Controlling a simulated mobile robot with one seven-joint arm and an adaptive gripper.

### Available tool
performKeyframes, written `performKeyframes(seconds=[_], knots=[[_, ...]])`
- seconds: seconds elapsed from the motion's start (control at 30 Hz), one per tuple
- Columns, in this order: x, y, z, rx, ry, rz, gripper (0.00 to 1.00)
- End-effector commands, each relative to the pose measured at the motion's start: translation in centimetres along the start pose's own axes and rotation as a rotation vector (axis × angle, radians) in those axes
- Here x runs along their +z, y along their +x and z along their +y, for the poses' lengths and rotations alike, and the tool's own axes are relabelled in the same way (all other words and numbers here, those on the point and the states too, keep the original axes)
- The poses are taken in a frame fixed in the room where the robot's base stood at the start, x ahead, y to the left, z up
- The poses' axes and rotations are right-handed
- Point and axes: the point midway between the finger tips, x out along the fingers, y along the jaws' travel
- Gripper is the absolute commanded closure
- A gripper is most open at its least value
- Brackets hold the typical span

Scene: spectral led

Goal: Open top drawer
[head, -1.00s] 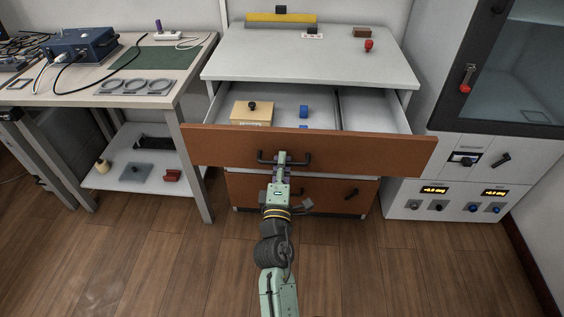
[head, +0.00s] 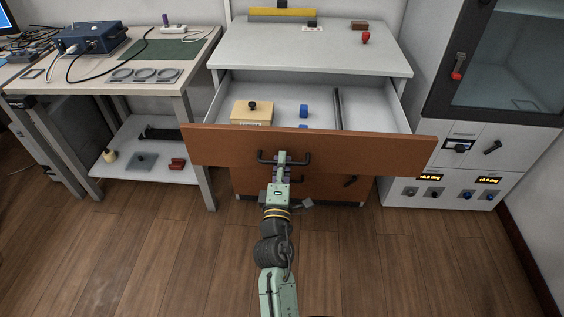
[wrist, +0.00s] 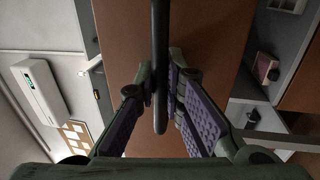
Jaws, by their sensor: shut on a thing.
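The top drawer (head: 220,141) has a brown front and stands well out from the grey cabinet (head: 310,50). Its dark bar handle (head: 302,158) is on the middle of the front. My gripper (head: 282,158) is shut on this handle. In the wrist view the handle (wrist: 160,60) runs between the two purple-padded fingers of my gripper (wrist: 160,95). Inside the drawer are a tan box (head: 252,111) with a black knob, a blue block (head: 304,110) and a dark divider bar (head: 338,108). The front hides part of the interior.
A lower drawer (head: 335,188) is below, partly hidden by my arm. A workbench (head: 100,90) stands at left and a white glass-doored unit (head: 450,160) at right. A red object (head: 366,38) sits on the cabinet top. The wooden floor (head: 400,260) in front is clear.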

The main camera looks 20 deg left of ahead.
Motion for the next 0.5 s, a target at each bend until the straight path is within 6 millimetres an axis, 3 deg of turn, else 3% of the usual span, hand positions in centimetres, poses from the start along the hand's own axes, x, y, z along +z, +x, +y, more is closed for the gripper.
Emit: performKeyframes(seconds=[0.03,0.07,0.3,0.5], knots=[[0.01,0.02,0.07,0.002,0.000,0.000,1.00],[0.01,0.03,0.08,0.002,0.000,0.000,0.90],[0.01,0.02,0.05,0.001,0.000,0.000,0.74],[0.00,0.02,0.02,0.001,0.000,0.000,0.70]])
